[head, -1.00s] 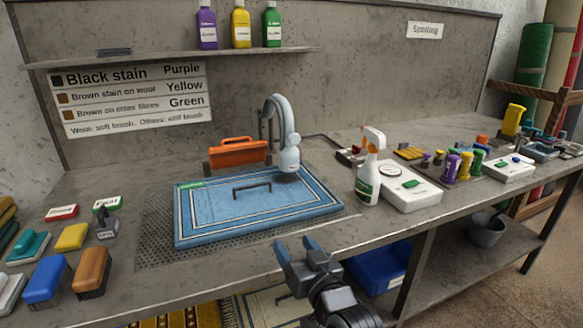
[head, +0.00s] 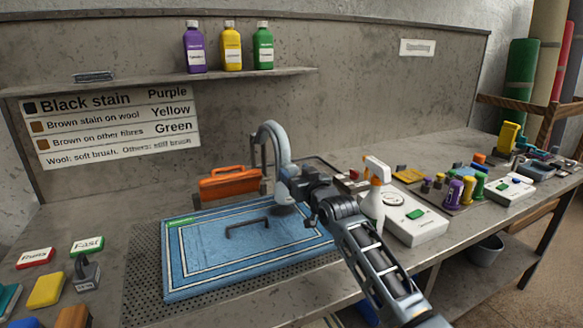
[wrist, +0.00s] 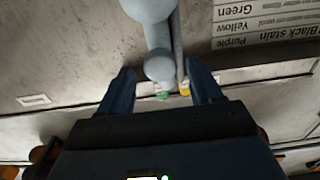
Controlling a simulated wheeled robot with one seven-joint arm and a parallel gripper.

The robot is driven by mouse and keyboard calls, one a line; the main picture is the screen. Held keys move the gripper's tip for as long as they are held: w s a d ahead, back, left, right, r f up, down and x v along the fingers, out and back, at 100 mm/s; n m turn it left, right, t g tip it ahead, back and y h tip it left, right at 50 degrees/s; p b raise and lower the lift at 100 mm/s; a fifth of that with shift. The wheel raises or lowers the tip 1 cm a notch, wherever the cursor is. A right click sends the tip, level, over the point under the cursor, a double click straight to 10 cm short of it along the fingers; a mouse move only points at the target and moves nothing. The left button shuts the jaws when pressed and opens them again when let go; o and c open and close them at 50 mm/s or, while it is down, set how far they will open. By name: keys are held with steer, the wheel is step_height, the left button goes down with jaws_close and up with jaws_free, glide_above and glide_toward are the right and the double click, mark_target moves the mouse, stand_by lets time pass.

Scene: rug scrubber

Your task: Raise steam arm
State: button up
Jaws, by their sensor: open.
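The steam arm (head: 270,133) is a grey-blue curved pipe rising behind the blue rug (head: 205,256), with its rounded head hanging low over the rug's far right part. My gripper (head: 287,182) is at that head in the head view and covers part of it. In the wrist view, which is upside down, the steam arm (wrist: 158,35) runs down between the two spread fingers of my gripper (wrist: 160,88). The fingers are open, one on each side. I cannot tell whether either finger touches it.
A white spray bottle (head: 374,190) and a white box (head: 415,222) stand just right of my forearm. Brushes and small cards lie at the left. A shelf (head: 150,83) with bottles runs above.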

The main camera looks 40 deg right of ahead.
steer(key=shift+x, duration=1.45)
jaws_close()
